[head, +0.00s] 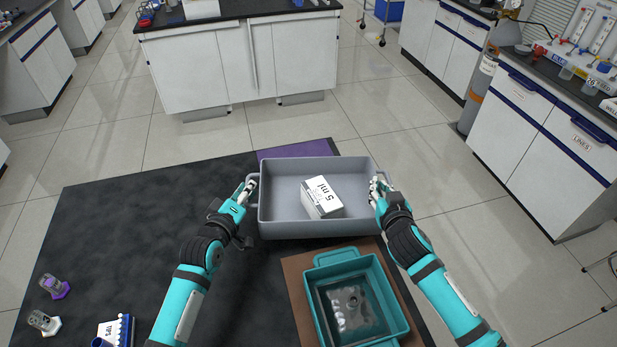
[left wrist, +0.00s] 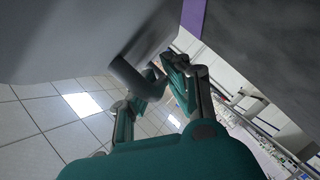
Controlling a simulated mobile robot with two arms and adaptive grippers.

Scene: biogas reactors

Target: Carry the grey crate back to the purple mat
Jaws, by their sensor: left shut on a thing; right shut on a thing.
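The grey crate (head: 282,228) is in the middle of the head view, with a white box marked "5 ml" (head: 321,198) inside it. My left gripper (head: 249,188) is shut on the crate's left handle. My right gripper (head: 378,186) is shut on its right handle. The purple mat (head: 297,149) shows behind the crate at the table's far edge; the crate hides part of it. Whether the crate touches the mat or hangs above it, I cannot tell. In the left wrist view, my left gripper's fingers (left wrist: 160,82) close at the grey handle, and a purple strip (left wrist: 193,14) shows above.
A teal crate (head: 317,302) with a clear object inside stands on a brown mat (head: 298,290) in front of the grey crate. Small clear items with purple and white bases and a blue rack (head: 126,330) stand at front left. The black table's (head: 130,225) left part is mostly clear.

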